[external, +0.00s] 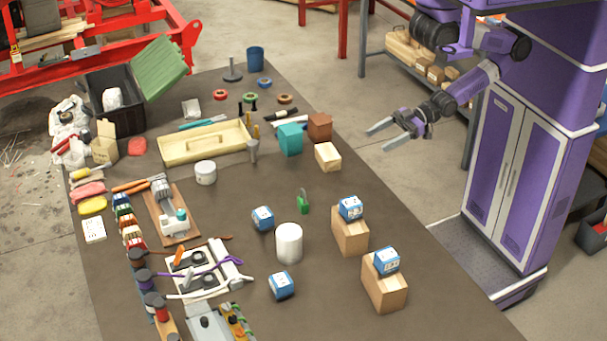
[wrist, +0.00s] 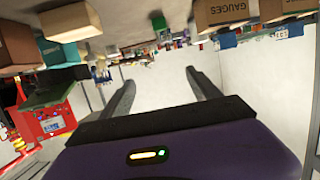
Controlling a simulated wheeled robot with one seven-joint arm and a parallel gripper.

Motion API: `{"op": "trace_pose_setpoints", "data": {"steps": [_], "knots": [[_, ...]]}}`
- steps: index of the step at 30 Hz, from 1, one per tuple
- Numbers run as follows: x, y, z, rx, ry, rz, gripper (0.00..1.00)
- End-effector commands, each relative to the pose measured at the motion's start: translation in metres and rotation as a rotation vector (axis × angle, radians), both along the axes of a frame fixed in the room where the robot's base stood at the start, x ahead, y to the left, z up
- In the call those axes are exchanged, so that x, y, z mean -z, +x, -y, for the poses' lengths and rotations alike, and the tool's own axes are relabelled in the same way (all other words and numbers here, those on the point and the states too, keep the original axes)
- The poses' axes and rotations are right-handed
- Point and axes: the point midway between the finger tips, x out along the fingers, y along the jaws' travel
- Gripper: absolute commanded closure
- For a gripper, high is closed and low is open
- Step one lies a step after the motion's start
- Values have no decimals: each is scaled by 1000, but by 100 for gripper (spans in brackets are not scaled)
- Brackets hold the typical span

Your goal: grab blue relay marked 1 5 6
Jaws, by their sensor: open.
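Several blue relays with white labels are on the dark table in the external view. One relay (external: 350,208) sits on a cardboard box (external: 351,236), and another relay (external: 387,261) sits on a nearer box (external: 384,292). Two more relays, one (external: 263,218) left of the white cylinder and one (external: 281,286) in front of it, lie on the tabletop. Their markings are too small to read, so I cannot tell which is 1 5 6. My gripper (external: 378,139) is open and empty, beyond the table's right edge and apart from every relay. Its fingers also show empty in the wrist view (wrist: 160,80).
A white cylinder (external: 289,243) and green padlock (external: 303,202) stand among the relays. A box marked GAUGES (wrist: 222,11) shows in the wrist view.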

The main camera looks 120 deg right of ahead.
Motion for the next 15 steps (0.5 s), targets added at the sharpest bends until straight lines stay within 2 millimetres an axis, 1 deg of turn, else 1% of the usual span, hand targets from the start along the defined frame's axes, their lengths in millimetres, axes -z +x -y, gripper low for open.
{"op": "trace_pose_setpoints", "data": {"steps": [2,4,5,8,11,12,14,15], "knots": [[2,3,1,-11,-7,5,28],[6,11,3,-36,-26,17,28],[9,16,4,-53,-39,24,28],[20,42,10,-120,-93,57,28],[29,79,16,-187,-154,104,28],[31,95,17,-209,-174,123,28],[32,121,17,-237,-203,154,28],[32,138,17,-251,-218,175,28]]}}
